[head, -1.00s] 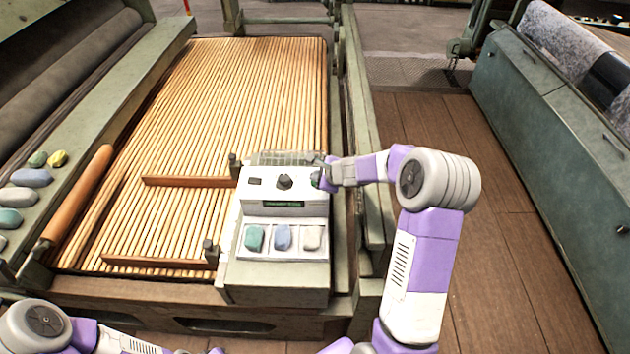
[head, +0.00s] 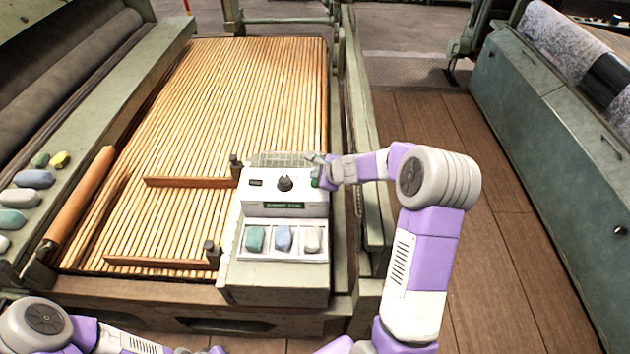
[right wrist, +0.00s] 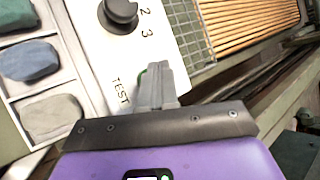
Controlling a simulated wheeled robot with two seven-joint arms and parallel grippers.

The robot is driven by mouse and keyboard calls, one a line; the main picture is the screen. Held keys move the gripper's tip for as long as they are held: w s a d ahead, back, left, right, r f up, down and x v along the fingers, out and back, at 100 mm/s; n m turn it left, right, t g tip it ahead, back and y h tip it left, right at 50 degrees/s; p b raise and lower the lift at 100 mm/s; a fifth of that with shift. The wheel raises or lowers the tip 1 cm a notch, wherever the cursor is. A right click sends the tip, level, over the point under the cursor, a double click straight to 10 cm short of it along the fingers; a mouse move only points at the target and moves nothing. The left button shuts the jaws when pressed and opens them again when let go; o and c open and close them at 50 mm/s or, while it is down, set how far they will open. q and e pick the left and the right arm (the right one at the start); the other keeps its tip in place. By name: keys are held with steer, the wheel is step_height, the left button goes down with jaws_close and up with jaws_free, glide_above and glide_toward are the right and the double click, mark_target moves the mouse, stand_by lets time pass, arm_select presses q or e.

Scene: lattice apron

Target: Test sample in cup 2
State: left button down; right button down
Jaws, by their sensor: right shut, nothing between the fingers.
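The white tester (head: 262,204) stands at the front of the slatted bed. Its front tray holds three lumps in separate compartments: green (head: 255,238), blue (head: 283,238) and pale grey (head: 312,239). A dark knob (head: 285,183) sits on top; "2" and "3" show beside it in the right wrist view, but its pointer is unclear. The small display (head: 285,205) has green text too small to read. My right gripper (right wrist: 157,75) is shut and empty, its fingertips over the green button beside "TEST" and mostly hiding it. I cannot tell whether they touch. My left gripper is out of view.
Wooden bars (head: 188,182) lie on the slatted bed (head: 240,95) left of the tester. Several coloured stones (head: 34,179) rest on the left ledge. A wire grid (right wrist: 192,40) lies just beyond the tester's top. Wooden floor (head: 440,130) is clear at right.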

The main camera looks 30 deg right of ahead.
step_height(320, 180, up, 5)
steer(key=p, duration=0.4)
steer(key=shift+r+p, duration=0.15)
steer(key=shift+p, duration=0.25)
steer(key=shift+f, duration=0.2)
stand_by(0.3)
